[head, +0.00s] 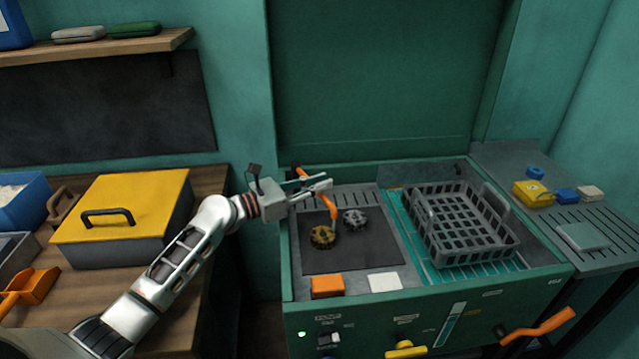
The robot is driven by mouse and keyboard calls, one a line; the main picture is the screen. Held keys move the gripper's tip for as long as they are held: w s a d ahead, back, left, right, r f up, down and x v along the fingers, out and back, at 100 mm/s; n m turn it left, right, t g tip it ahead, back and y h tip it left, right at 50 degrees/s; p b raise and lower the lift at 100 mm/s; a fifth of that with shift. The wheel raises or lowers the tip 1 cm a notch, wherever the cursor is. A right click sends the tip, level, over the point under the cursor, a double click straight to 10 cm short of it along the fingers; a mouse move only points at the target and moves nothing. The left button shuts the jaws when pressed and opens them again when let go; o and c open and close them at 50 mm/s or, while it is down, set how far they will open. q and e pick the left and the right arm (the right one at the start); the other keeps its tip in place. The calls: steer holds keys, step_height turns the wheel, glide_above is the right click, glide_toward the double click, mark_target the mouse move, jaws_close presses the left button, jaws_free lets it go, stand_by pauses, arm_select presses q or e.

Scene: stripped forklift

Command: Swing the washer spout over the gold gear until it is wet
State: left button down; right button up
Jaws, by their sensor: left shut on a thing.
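The gold gear (322,236) lies on the dark mat (350,260) on the left side of the washer top. A silver-grey gear (355,219) lies to its right on the same mat. The orange washer spout (332,208) runs from behind my left gripper and bends down near the gap between the two gears, its tip close above the gold gear's right side. My left gripper (322,185) is shut on the spout. Part of the spout is hidden by the fingers. I cannot tell whether the gold gear is wet. My right gripper is not in view.
A grey basket (460,225) fills the washer's right side. An orange block (326,286) and a white block (384,282) sit at the front edge. An orange lever (540,327) juts out in front. A yellow-lidded box (125,205) stands on the left bench.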

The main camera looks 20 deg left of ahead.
arm_select(q)
steer(key=c, duration=2)
jaws_free()
step_height(320, 180, up, 10)
